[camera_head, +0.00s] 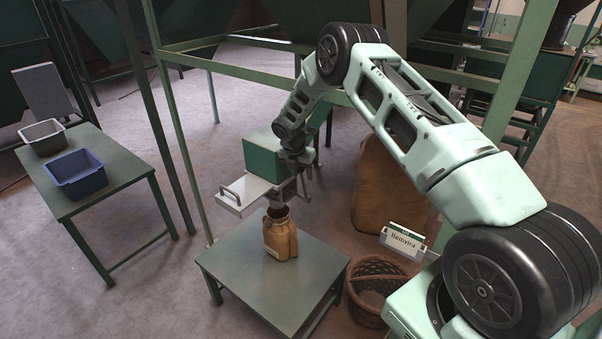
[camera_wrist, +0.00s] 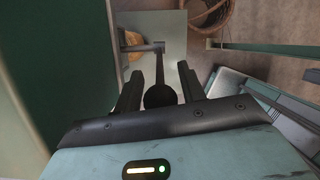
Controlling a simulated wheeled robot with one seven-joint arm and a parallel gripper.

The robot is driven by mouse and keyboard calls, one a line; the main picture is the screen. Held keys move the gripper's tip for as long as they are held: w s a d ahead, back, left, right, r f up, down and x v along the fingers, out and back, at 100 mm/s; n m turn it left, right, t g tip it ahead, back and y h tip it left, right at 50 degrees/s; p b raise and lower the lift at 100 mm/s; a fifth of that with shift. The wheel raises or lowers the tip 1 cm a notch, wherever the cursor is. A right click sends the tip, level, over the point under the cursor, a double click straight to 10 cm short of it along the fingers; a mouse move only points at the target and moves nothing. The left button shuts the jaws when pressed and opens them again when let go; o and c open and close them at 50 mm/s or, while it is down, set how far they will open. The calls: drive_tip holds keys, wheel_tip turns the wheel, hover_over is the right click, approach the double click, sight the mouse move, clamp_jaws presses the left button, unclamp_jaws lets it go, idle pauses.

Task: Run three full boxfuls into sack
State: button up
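An open tan sack (camera_head: 281,238) with a pale label stands upright on a low green table (camera_head: 230,262), below the metal outlet (camera_head: 283,190) of a green hopper box (camera_head: 260,158). A pale plate with a bar handle (camera_head: 231,196) sticks out to the left of the outlet. My gripper (camera_head: 299,165) is at the right side of the outlet. In the wrist view a dark round knob (camera_wrist: 160,97) on a rod lies between my fingers (camera_wrist: 160,82); whether they press on it is unclear. The rod meets a crossbar (camera_wrist: 143,47). The sack's inside is hidden.
A wicker basket (camera_head: 373,285), a large brown sack (camera_head: 378,190) and a sign reading "Bemvira" (camera_head: 403,241) are right of the table. A left table (camera_head: 115,165) holds a blue bin (camera_head: 76,172) and a grey bin (camera_head: 43,136). Green frame posts (camera_head: 172,110) stand around the hopper.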

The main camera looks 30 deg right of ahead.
drive_tip(key=shift+o, duration=0.4)
drive_tip(key=shift+a+r, duration=0.15)
drive_tip(key=shift+r, duration=0.05)
drive_tip(key=b+v, duration=0.3)
drive_tip(key=v, duration=0.8)
drive_tip(key=shift+r+b, duration=0.3)
drive_tip(key=shift+b, duration=0.05)
drive_tip(key=shift+s, duration=0.1)
